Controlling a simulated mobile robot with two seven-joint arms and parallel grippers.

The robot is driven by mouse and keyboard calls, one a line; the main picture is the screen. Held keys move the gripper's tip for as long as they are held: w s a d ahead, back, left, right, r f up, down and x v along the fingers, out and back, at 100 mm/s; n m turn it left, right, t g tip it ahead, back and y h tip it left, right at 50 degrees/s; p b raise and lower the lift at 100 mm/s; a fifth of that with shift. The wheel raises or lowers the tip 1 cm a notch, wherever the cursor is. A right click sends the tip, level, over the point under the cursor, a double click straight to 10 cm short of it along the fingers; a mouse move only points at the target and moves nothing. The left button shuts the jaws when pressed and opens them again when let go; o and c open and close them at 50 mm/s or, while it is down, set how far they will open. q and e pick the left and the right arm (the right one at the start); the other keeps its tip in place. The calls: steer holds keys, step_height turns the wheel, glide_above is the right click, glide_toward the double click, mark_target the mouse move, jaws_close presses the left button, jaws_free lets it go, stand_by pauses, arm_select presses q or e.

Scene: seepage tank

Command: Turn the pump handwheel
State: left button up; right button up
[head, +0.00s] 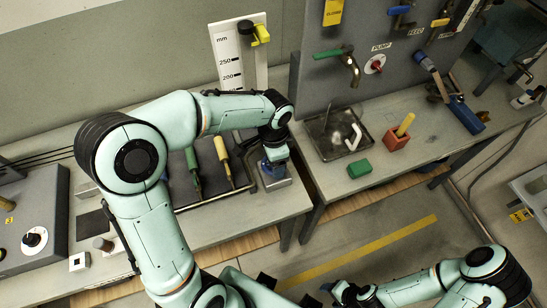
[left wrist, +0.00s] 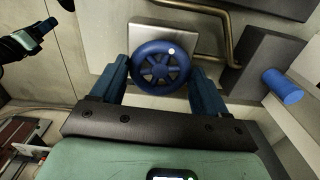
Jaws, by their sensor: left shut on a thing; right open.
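The blue spoked handwheel (left wrist: 160,68) with a white dot on its rim sits on a light metal plate in the left wrist view. My left gripper (left wrist: 161,72) is shut on it, one finger on each side of the rim. In the head view my left gripper (head: 273,166) reaches down to the right end of the left bench, where arm and fingers mostly hide the wheel. My right gripper (head: 338,293) is open and empty, low over the floor at the bottom of the head view, far from the wheel.
A bent brass pipe (left wrist: 228,22) runs close beside the wheel. Two handled tools (head: 225,160) lie left of my left gripper. Past a gap, the right bench holds a sink (head: 325,142), a green block (head: 360,168) and a red block (head: 396,140).

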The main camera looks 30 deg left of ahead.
arm_select(q)
steer(key=o, duration=1.1)
steer(key=shift+c, duration=0.2)
steer(key=shift+r, duration=0.15)
step_height(320, 180, up, 13)
steer(key=p, duration=0.1)
steer(key=shift+p, duration=0.3)
arm_select(e)
steer(key=shift+w+r, duration=0.85)
steer(key=shift+r, duration=0.25)
steer(key=shift+s, duration=0.1)
